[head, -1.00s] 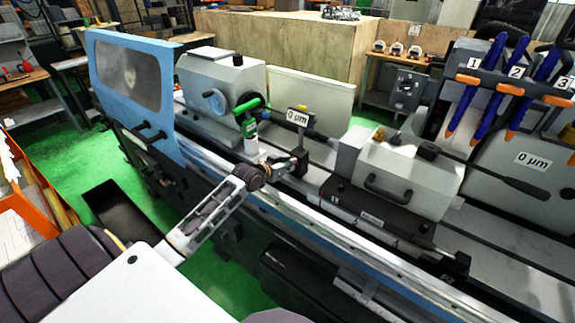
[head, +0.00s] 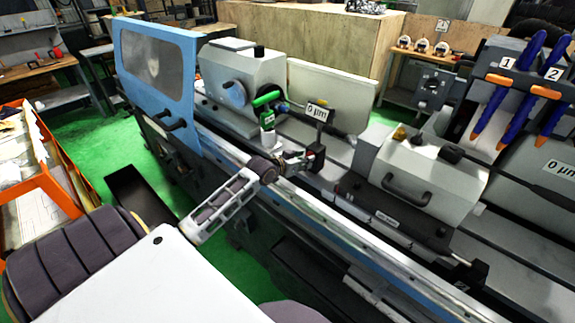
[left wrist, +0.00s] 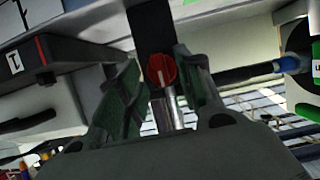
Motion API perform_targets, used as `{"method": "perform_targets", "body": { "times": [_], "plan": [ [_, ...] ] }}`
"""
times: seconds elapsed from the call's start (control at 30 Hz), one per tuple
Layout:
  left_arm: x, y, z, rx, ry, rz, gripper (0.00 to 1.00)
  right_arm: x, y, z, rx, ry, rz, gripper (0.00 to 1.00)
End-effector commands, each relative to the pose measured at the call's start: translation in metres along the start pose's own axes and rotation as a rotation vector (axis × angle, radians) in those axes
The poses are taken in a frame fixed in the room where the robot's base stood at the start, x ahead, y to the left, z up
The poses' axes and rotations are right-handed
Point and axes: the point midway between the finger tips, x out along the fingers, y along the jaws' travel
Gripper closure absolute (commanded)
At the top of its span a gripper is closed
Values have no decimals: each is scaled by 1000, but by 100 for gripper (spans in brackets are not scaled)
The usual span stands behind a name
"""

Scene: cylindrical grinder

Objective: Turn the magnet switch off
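The magnet switch is a red round knob (left wrist: 161,70) with a pale mark, in the left wrist view. It sits on a dark block (left wrist: 152,25) and shows between my left gripper's two fingers (left wrist: 163,88). The fingers stand apart on either side of the knob; I cannot tell whether either touches it. The knob is not clear there. My right gripper is not in view.
A green-and-white part (head: 267,112) stands close left of the stand. The grey headstock (head: 245,72) is behind left, the grey tailstock housing (head: 420,180) to the right. The machine's front rail (head: 330,222) runs under my arm. Blue-and-orange hoses (head: 515,85) hang at right.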

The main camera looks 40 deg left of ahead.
Motion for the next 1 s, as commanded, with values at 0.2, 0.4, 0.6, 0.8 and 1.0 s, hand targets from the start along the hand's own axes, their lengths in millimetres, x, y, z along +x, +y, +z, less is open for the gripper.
{"method": "perform_targets", "body": {
  "times": [0.2, 0.4, 0.6, 0.8, 1.0],
  "plan": [
    [-17, 1, 0, 0, -1, 1, 64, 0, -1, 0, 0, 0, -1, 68],
    [-33, 0, 1, -1, -2, 1, 64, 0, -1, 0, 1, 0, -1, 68],
    [-49, 0, 1, 1, -2, 1, 64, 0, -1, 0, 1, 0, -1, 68],
    [-64, 0, 2, -1, -4, 0, 64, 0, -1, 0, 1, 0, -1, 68],
    [-79, 1, 2, -2, -4, 1, 64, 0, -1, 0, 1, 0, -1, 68]
  ]
}}
